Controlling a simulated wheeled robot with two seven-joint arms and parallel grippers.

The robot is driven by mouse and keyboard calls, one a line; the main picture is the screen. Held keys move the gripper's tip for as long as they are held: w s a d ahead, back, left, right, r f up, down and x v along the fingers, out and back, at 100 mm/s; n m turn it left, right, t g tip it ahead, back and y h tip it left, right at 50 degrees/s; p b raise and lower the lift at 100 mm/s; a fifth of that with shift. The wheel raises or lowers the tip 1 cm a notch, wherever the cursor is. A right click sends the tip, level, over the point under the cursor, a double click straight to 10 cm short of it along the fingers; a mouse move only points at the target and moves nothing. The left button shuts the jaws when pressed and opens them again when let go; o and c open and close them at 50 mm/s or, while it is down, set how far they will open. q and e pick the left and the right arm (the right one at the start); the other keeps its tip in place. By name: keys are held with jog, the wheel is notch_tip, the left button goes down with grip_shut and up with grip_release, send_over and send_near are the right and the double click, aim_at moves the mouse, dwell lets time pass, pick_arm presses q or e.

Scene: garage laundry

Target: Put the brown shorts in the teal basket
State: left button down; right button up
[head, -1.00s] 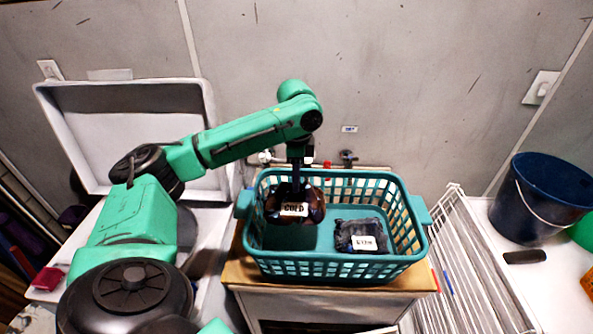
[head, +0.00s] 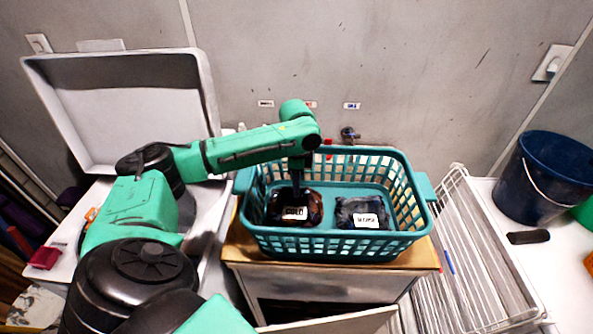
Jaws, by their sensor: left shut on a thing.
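The teal basket (head: 330,247) stands on a wood-topped cabinet in the middle of the head view. My left gripper (head: 297,197) points straight down inside the left half of the basket. It is shut on a dark brown bundle, the brown shorts (head: 312,201), with a white label reading "COLD". The bundle sits low in the basket, at or near its floor; I cannot tell whether it touches. A dark grey folded garment (head: 352,207) with a white label lies in the right half of the basket, beside the bundle. My right gripper is not in view.
A white washer with a raised lid (head: 130,100) stands on the left. A white wire rack (head: 480,270) is right of the basket. A dark blue bucket (head: 545,178) and a dark brush-like object (head: 528,237) are on the right-hand white surface. The wall is close behind.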

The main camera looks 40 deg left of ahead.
pick_arm(q)
jog(key=shift+f, duration=0.1)
jog(key=c, duration=0.7)
grip_release()
jog(key=shift+o, duration=0.2)
notch_tip(320, 180, up, 3)
jog(key=p, duration=0.3)
jog(key=shift+f+p, duration=0.1)
jog(key=shift+p, duration=0.2)
jog(key=shift+r+p, duration=0.7)
jog(key=shift+r, duration=0.25)
notch_tip(320, 180, up, 4)
jog(key=shift+r, duration=0.2)
jog(key=shift+f, duration=0.1)
